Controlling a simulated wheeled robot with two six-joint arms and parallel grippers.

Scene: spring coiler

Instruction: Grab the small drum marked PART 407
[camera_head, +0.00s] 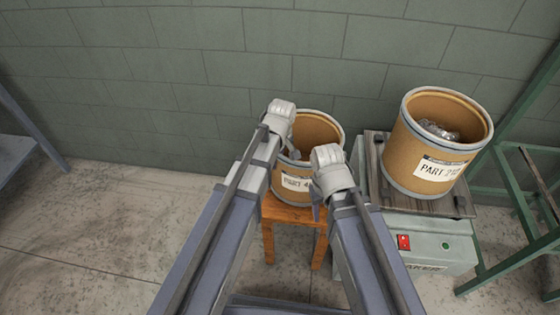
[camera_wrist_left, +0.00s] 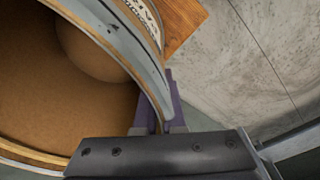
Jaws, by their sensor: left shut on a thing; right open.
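The small drum (camera_head: 297,184), tan with grey metal rims, stands on an orange wooden stool. Its white label reads "PART 4", with the rest hidden behind my right wrist. My left gripper (camera_head: 291,150) is at the drum's left rim, its fingers mostly hidden by my wrist. In the left wrist view my left gripper (camera_wrist_left: 160,112) has its purple fingers shut on the wall of the drum (camera_wrist_left: 120,35), at the rim. The drum's inside looks empty there. My right gripper (camera_head: 317,203) is open at the drum's front right; whether it touches the drum I cannot tell.
The stool (camera_head: 268,240) stands on a concrete floor near a grey block wall. To the right, a larger drum (camera_head: 412,160) labelled PART 2-something, holding metal pieces, stands on a pallet over a grey-green machine (camera_head: 450,250). A green frame (camera_head: 500,180) is far right. The left floor is clear.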

